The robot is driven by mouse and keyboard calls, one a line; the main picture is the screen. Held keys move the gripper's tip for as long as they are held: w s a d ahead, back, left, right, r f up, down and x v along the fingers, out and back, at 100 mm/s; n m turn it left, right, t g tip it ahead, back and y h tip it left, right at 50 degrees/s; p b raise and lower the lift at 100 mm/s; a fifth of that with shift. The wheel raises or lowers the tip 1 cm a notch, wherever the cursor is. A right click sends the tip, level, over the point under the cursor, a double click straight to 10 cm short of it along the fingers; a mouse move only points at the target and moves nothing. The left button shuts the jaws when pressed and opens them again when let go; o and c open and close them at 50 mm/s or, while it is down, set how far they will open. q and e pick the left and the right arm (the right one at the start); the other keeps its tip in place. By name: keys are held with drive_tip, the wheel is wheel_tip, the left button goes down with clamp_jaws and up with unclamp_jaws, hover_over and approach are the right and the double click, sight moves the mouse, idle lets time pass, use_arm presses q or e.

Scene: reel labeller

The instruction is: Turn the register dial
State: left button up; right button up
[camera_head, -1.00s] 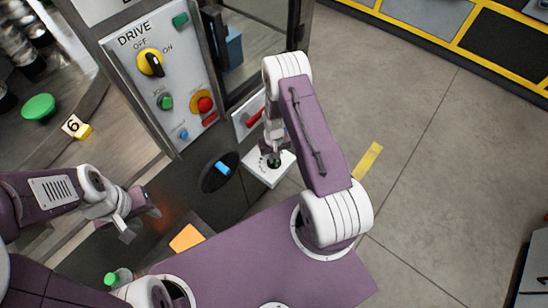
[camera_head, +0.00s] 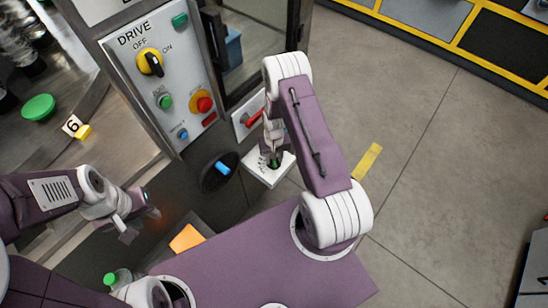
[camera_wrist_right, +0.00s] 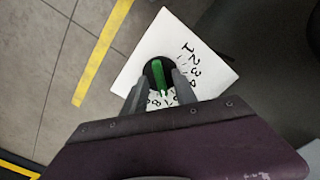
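The register dial is a black round knob with a green bar grip (camera_wrist_right: 158,76) on a white plate (camera_wrist_right: 208,62) with black numbers in the right wrist view. In the head view the white plate (camera_head: 262,178) lies at the middle, partly hidden by my right arm. My right gripper (camera_wrist_right: 160,84) is over the dial, with one finger on each side of the green bar. A gap shows between the bar and the fingers, so it looks open. The bar's near end points toward the numbers around 7 and 8. My left gripper (camera_head: 138,222) is at the left, away from the dial, its fingers unclear.
A DRIVE panel (camera_head: 128,72) with a yellow switch (camera_head: 149,62) and several buttons stands behind. A black disc with a blue grip (camera_head: 222,168) lies left of the plate. A red handle (camera_head: 254,117) is close behind my right gripper.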

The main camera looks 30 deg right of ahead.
wheel_tip(320, 180, up, 9)
idle(0.6)
idle(0.3)
